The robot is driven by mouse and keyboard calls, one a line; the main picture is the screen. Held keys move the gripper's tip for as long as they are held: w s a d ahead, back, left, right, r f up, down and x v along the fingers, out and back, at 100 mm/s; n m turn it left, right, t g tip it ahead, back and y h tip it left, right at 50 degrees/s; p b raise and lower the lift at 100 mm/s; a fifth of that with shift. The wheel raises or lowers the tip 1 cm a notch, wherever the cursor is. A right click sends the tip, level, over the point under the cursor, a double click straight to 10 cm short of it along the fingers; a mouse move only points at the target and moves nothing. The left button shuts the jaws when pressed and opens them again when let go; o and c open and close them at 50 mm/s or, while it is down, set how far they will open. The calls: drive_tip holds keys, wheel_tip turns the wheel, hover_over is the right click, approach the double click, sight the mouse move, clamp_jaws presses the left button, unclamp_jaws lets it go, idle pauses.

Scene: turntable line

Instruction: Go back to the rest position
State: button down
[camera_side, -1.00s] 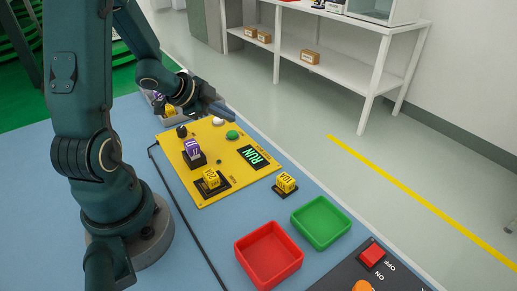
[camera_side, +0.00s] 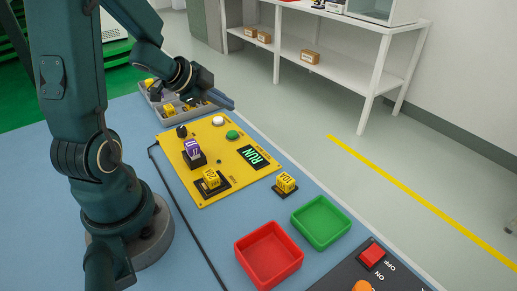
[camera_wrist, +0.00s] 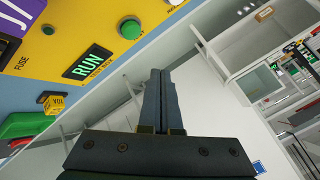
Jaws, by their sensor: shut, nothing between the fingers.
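My gripper (camera_side: 228,103) is shut and empty, held in the air above the far end of the yellow panel (camera_side: 222,167). In the wrist view my gripper (camera_wrist: 160,75) has its two fingers pressed together, with nothing between them. The panel carries a white button (camera_side: 218,121), a green button (camera_side: 232,134), a black knob (camera_side: 181,131) and a lit display reading RUN (camera_side: 254,157). A purple block (camera_side: 192,148) and a yellow block (camera_side: 211,178) sit in black holders on the panel.
Another yellow block (camera_side: 286,182) stands on a black pad beside the panel. A red tray (camera_side: 242,256) and a green tray (camera_side: 322,242) are nearer. A grey bin (camera_side: 205,109) with yellow blocks lies behind my gripper. A control box with a red button (camera_side: 372,254) is at lower right.

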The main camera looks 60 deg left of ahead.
drive_tip(key=shift+w+d+r, duration=0.1)
drive_tip(key=shift+w+d, duration=0.1)
drive_tip(key=shift+d, duration=0.1)
drive_tip(key=w+d+r+n+t+y, duration=0.1)
drive_tip(key=d+r+t, duration=0.1)
drive_tip(key=d+r, duration=0.35)
drive_tip(key=w+d+r+n+t+y, duration=0.1)
drive_tip(key=w+d+r+t, duration=0.15)
drive_tip(key=r, duration=0.55)
drive_tip(key=s+d+f+n+g+h, duration=0.1)
drive_tip(key=s+d+f+n+g, duration=0.2)
drive_tip(key=s, duration=0.5)
drive_tip(key=s+d+f+n+g+h, duration=0.2)
drive_tip(key=s+d+f+g, duration=0.1)
drive_tip(key=s+d+g, duration=0.2)
drive_tip(key=s+d, duration=0.2)
drive_tip(key=s, duration=0.1)
drive_tip(key=shift+s+f+n, duration=0.2)
drive_tip(key=shift+f+n, duration=0.2)
